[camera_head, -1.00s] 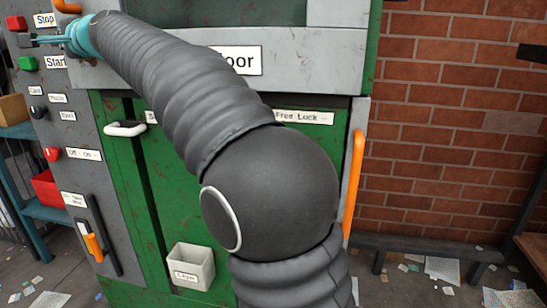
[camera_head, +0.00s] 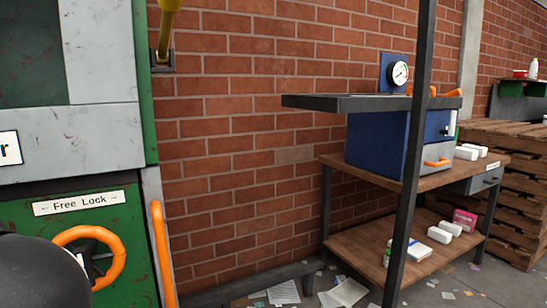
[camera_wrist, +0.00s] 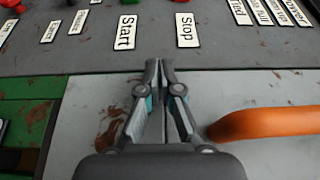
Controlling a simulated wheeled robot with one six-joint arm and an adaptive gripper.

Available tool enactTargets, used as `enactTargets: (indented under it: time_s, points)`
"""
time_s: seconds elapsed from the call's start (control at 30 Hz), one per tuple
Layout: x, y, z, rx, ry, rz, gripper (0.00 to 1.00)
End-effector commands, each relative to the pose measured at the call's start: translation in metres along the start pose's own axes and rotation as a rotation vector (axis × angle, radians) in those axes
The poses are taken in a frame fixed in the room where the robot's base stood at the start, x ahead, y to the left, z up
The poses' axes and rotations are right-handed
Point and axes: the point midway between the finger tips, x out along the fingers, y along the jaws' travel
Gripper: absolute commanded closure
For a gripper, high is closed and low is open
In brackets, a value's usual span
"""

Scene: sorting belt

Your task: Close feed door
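The grey door panel (camera_head: 85,140) of the machine is cut off at the left edge of the head view, with only the letter "r" of its label showing. In the wrist view a grey panel (camera_wrist: 250,95) lies below my gripper (camera_wrist: 161,66), with an orange handle (camera_wrist: 265,122) to the right. My gripper's fingers are together with nothing visible between them. They point toward the "Start" and "Stop" labels and are apart from the handle. My gripper is out of the head view. I cannot tell how far the feed door is open.
An orange wheel (camera_head: 90,255) sits under the "Free Lock" label, and a vertical orange handle (camera_head: 163,255) is beside it. A workbench (camera_head: 345,163) with a blue box (camera_head: 375,140) stands right, behind a dark post (camera_head: 410,180). Wooden pallets (camera_head: 515,190) are farther right. Papers litter the floor.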

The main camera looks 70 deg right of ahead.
Motion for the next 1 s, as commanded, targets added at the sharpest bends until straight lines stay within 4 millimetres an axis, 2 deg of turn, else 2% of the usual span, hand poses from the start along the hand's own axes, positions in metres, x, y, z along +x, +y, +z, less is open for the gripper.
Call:
enactTargets:
  time_s: [0.03, 0.27, 0.37, 0.67, 1.0]
  points:
    - [0.001, 0.001, -0.010, -0.002, 0.021, -0.004, 1.00]
    - [-0.001, 0.000, -0.005, -0.002, 0.021, -0.002, 1.00]
    - [-0.003, -0.001, 0.006, -0.002, 0.018, -0.001, 1.00]
    - [-0.018, -0.002, 0.061, -0.006, 0.000, -0.003, 1.00]
    - [-0.030, -0.002, 0.086, -0.006, 0.004, -0.002, 1.00]
